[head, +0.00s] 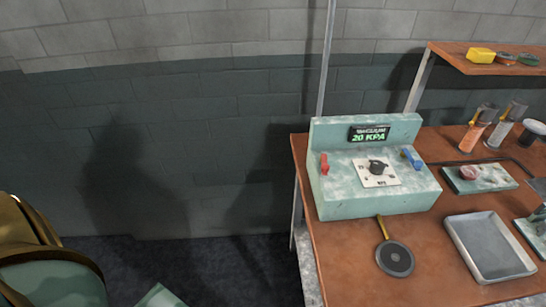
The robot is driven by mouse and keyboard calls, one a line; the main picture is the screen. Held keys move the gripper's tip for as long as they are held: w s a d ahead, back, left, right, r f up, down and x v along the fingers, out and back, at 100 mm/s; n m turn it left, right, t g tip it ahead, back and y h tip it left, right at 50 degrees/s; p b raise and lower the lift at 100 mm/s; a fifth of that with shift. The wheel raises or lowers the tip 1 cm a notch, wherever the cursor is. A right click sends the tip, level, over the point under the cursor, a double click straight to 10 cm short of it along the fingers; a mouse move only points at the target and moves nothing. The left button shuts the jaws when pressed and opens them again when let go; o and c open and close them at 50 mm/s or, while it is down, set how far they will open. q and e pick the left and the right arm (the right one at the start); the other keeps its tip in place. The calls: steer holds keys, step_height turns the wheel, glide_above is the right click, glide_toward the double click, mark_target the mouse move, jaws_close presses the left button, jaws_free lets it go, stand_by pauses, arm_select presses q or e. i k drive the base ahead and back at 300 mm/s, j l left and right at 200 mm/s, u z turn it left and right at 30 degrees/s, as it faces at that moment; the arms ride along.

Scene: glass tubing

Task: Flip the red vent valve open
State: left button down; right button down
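The red vent valve (324,163) is a small red lever at the left side of the pale green vacuum console (340,204). It stands roughly upright, and it is too small to tell its exact setting. A blue lever (411,157) is at the console's right side, and a black knob (377,167) on a white plate sits between them. The display (369,134) reads "VACUUM 20 KPA". Neither of my grippers is in view, and nothing touches the red valve.
The console stands at the left end of a brown bench (345,271). A round black pad with a yellow handle (395,258) and a metal tray (487,247) lie in front. Bottles (476,131) stand behind right, below a shelf (475,63).

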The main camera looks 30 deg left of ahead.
mark_target(325, 167)
steer(key=k+j, duration=0.1)
steer(key=j, duration=0.4)
steer(key=k+j, duration=0.1)
steer(key=j, duration=0.35)
steer(key=k+j, duration=0.1)
steer(key=j, duration=0.85)
steer(key=k+j, duration=0.15)
steer(key=j, duration=0.35)
steer(key=z, duration=0.05)
